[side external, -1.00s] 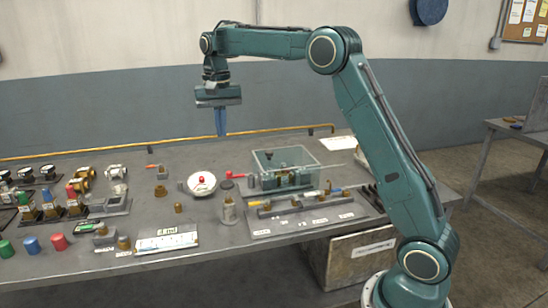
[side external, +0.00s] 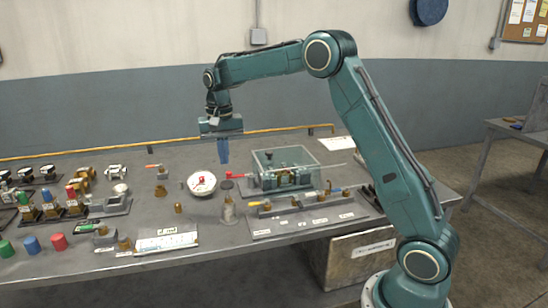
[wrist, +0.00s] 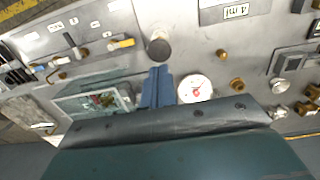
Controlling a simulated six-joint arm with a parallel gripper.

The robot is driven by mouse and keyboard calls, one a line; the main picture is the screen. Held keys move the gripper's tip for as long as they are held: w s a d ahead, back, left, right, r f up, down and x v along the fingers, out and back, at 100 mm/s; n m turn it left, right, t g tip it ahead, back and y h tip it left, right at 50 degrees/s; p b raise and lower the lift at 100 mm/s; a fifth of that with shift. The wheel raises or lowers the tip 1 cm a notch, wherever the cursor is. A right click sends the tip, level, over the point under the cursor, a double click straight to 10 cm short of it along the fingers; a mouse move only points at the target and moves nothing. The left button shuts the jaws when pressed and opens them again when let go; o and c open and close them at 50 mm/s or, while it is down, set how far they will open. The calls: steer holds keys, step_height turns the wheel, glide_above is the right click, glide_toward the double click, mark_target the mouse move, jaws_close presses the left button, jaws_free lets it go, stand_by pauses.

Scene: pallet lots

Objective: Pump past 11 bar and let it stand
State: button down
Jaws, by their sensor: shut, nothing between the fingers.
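My gripper (side external: 224,162) hangs with its blue fingers pointing down, shut and empty, above the bench near the gauge and the black-topped cylinder. The fingers also show in the wrist view (wrist: 158,88). The round white gauge (side external: 201,187) has a red mark on its face; in the wrist view (wrist: 194,90) it lies just right of the fingers, its reading too small to tell. The grey cylinder (side external: 228,210) stands upright with a dark round cap (wrist: 159,49) on top. The cap lies just beyond the fingertips in the wrist view, apart from them.
A clear box (side external: 290,178) with fittings inside stands right of the gripper. A plate (side external: 310,221) with coloured-handled valves and labels lies in front. A white labelled card (side external: 167,243), coloured caps (side external: 32,244) and brass fittings (side external: 178,208) sit left. A yellow pipe runs along the back.

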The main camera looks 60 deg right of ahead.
mark_target(227, 183)
steer(key=shift+f, duration=3)
steer(key=shift+s+f, duration=0.1)
steer(key=shift+f, duration=1.85)
step_height(227, 183, up, 15)
steer(key=shift+f, duration=0.15)
step_height(227, 183, up, 3)
steer(key=shift+a+r, duration=0.1)
steer(key=shift+r, duration=0.05)
